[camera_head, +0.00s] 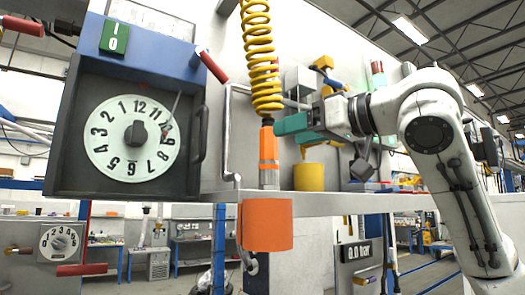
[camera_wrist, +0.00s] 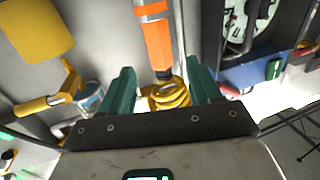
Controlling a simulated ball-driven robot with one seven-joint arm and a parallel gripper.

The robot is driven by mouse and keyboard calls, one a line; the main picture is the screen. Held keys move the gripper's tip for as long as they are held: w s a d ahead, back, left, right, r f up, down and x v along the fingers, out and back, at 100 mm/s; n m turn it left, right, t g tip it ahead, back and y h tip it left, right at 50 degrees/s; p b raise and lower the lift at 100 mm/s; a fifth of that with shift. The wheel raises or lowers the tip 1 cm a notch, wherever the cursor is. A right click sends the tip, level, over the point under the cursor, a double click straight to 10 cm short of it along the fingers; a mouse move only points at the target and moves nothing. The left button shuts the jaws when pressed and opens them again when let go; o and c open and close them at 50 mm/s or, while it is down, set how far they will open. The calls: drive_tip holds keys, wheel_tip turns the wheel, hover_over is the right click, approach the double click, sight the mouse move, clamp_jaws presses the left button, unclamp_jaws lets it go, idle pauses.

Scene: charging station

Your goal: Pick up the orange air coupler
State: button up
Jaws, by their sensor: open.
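The orange air coupler (camera_head: 268,148) hangs upright at the lower end of a yellow coiled hose (camera_head: 262,60), its grey lower part near the shelf edge. In the wrist view the coupler (camera_wrist: 158,46) appears upside down, with the hose coils (camera_wrist: 168,97) below it. My gripper (camera_head: 282,124) has teal fingers and comes from the right, beside the coupler's top. In the wrist view my gripper (camera_wrist: 159,70) is open, with one finger on each side of the coupler's hose end. Nothing is held. I cannot tell whether a finger touches it.
A blue and dark box with a numbered dial (camera_head: 132,138) stands left, with a red-handled lever (camera_head: 213,66) close to the hose. An orange holder (camera_head: 266,226) sits below the shelf edge (camera_head: 350,203). A yellow cup (camera_head: 309,177) stands behind to the right.

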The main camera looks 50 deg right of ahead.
sight(275, 140)
drive_tip(key=w+p, duration=0.3)
drive_tip(key=w, duration=0.3)
drive_tip(key=shift+w+d+f, duration=0.1)
drive_tip(key=shift+w, duration=0.25)
drive_tip(key=shift+w+f, duration=0.15)
drive_tip(key=shift+w, duration=0.3)
clamp_jaws()
